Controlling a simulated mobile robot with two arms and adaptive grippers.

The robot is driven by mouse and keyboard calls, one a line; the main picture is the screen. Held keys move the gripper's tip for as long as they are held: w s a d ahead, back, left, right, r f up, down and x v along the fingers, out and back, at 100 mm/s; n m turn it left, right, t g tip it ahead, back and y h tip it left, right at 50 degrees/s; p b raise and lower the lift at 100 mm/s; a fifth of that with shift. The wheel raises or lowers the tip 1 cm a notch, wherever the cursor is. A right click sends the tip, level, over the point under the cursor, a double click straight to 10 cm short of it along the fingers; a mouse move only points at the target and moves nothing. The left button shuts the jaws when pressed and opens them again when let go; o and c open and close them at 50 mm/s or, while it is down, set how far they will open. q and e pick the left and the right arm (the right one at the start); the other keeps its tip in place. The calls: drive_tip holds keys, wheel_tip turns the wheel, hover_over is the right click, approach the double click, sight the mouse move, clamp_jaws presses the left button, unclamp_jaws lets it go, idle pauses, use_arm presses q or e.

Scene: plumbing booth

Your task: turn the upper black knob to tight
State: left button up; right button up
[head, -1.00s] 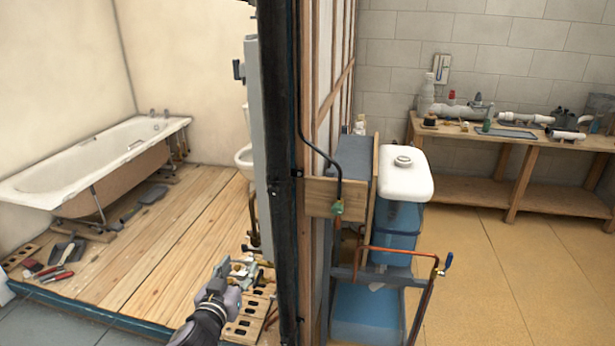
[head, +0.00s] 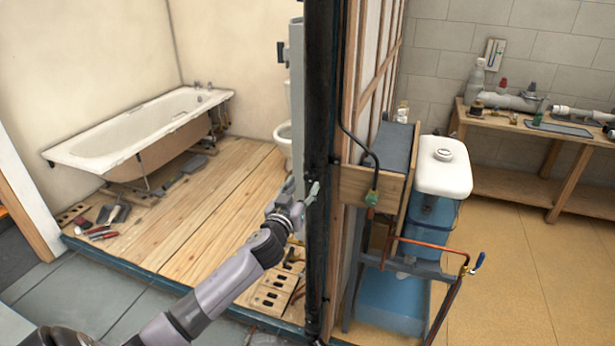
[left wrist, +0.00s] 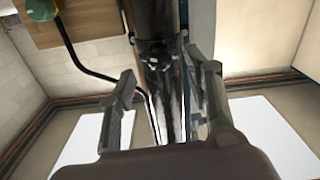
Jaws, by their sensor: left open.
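The dark vertical pipe (head: 318,100) runs down the front edge of the wall frame. In the left wrist view a small black knob (left wrist: 154,54) sits on a collar around this pipe (left wrist: 160,15), seen between my fingers and beyond them. In the head view a small dark fitting (head: 335,161) shows at the pipe's right side; I cannot tell whether it is that knob. My left gripper (head: 310,192) is at the pipe's left side, open and empty; in the wrist view its fingers (left wrist: 163,75) stand apart, either side of the pipe. My right gripper is not in view.
A black hose (head: 362,145) runs from beside the pipe to a green valve (head: 372,198) on a wooden box. Copper piping (head: 425,245) and a blue tank (head: 435,215) stand to the right. A bathtub (head: 140,130) is at the left; a perforated block (head: 275,292) lies below my arm.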

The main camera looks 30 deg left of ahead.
sight(308, 179)
use_arm(q)
drive_tip(key=shift+p+x, duration=0.3)
drive_tip(key=shift+x, duration=1.9)
drive_tip(key=shift+c, duration=0.3)
clamp_jaws()
